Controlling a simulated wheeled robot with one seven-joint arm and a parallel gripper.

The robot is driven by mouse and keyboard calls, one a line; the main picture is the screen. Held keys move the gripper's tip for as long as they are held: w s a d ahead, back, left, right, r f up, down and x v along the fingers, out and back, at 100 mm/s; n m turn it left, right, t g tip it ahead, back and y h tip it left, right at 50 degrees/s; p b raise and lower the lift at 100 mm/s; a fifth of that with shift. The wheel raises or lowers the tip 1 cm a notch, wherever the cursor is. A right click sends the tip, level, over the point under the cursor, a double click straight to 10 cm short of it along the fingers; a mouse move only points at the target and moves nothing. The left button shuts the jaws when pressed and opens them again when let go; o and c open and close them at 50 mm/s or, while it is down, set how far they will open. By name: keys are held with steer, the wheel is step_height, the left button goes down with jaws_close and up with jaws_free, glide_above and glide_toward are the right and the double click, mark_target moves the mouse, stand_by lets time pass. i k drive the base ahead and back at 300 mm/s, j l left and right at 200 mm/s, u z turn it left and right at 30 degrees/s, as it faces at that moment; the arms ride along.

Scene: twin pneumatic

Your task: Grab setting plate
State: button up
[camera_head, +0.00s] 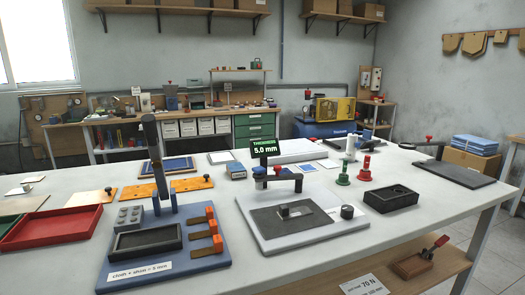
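No part in view is labelled as the setting plate, so I cannot tell for certain which one it is. A flat dark grey plate (261,224) with a small metal block (284,211) on it lies on a white base (330,231) at the middle of the table. A dark arm with a red knob reaches over this base, beside a green display (264,147) reading 5.0 mm. Another dark flat plate (453,174) lies at the table's right. My gripper is not in view.
A blue fixture (200,263) with a dark upright post (152,150) and orange-tipped clamps stands front left. A red tray (52,228) is left of it. A black open box (391,198) and red and green upright pieces stand right of centre. The table's front right is clear.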

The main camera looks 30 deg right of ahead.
mark_target(285, 214)
steer(key=i+j, duration=0.15)
steer(key=j, duration=0.25)
steer(key=i+j, duration=0.1)
steer(key=j, duration=0.35)
steer(key=i+j, duration=0.15)
steer(key=j, duration=0.25)
steer(key=i+l, duration=0.15)
steer(key=i, duration=0.35)
